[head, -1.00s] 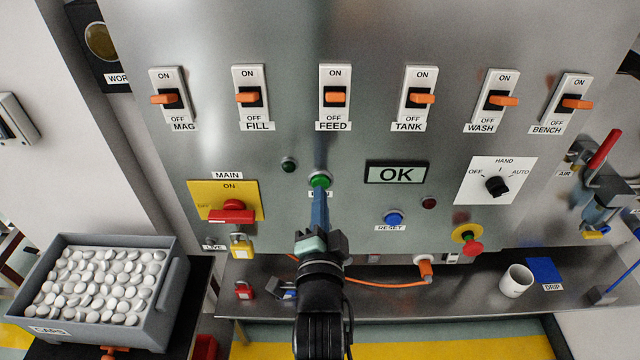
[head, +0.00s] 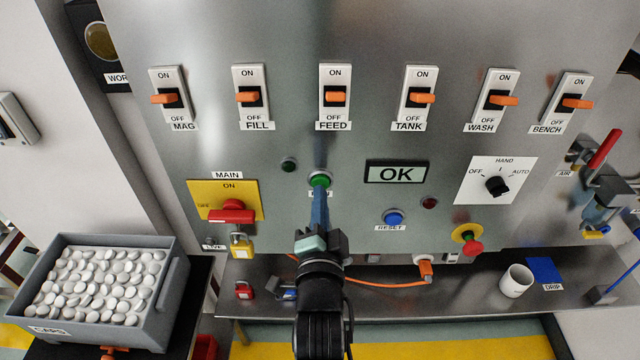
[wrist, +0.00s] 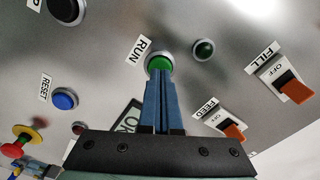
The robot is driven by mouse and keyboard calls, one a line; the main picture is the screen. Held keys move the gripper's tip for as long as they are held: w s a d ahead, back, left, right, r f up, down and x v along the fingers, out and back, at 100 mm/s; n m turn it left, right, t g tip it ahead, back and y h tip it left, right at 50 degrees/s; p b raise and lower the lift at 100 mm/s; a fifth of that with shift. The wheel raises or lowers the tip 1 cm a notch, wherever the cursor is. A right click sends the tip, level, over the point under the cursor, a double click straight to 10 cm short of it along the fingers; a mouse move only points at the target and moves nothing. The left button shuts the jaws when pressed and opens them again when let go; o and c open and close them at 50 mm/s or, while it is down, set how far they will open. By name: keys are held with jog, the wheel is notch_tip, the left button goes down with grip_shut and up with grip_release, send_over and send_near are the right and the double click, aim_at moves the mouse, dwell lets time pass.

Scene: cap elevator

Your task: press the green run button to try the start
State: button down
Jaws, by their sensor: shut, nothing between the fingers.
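The green run button (head: 320,180) sits in a silver ring on the steel panel, below the FEED switch. In the wrist view the green button (wrist: 159,62) shows beside its RUN label (wrist: 138,49). My gripper (head: 320,192) is shut and empty, its blue fingers pointing up at the button. In the wrist view the fingertips (wrist: 160,78) overlap the button's lower edge. I cannot tell whether they touch it or how far it is pressed in. The small round dark green lamp (head: 289,164) beside it looks unlit.
The display (head: 396,172) reads OK. A blue RESET button (head: 393,218), a dark red lamp (head: 429,202) and a red stop knob (head: 473,247) are to the right. The red MAIN handle (head: 232,214) and a padlock (head: 241,246) are at left. A mug (head: 515,281) stands on the shelf.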

jog(key=shift+w+b, duration=0.45)
jog(key=shift+w, duration=0.35)
dwell(0.6)
jog(key=s+p, duration=0.1)
jog(key=s, duration=0.4)
jog(key=shift+s+p, duration=0.3)
dwell(0.4)
dwell(0.7)
